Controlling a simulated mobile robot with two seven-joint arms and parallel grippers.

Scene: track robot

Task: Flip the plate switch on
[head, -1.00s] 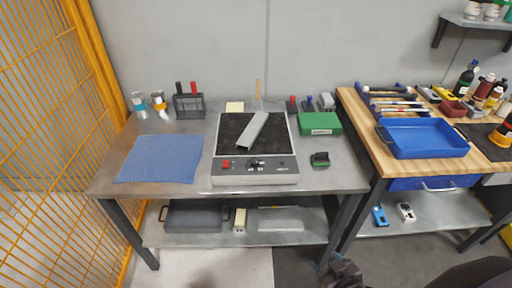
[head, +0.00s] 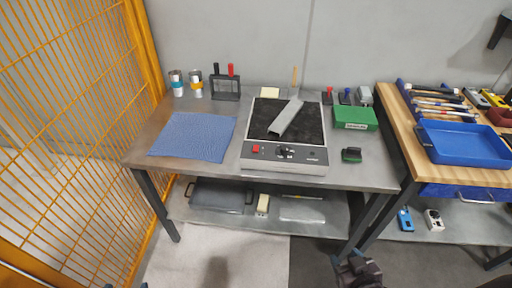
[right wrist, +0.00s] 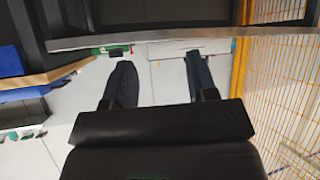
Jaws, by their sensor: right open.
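The plate (head: 284,165) is a flat device with a black top and a light grey front panel, standing on the metal bench. Its panel carries a red switch (head: 256,149) at the left and a black knob (head: 284,152) near the middle; the switch's position is too small to tell. A grey metal channel piece (head: 286,118) lies slanted on the black top. My right gripper (head: 358,270) is low in front of the bench, below and right of the plate, well apart from it. In the right wrist view its two fingers (right wrist: 162,85) are spread and empty. My left gripper is not in view.
The metal bench (head: 210,167) holds a blue mat (head: 194,136), cans, a rack, a green box (head: 355,118) and a small green-black block (head: 351,155). A wooden bench with a blue tray (head: 465,144) stands right. A yellow fence (head: 70,110) bounds the left. Floor in front is clear.

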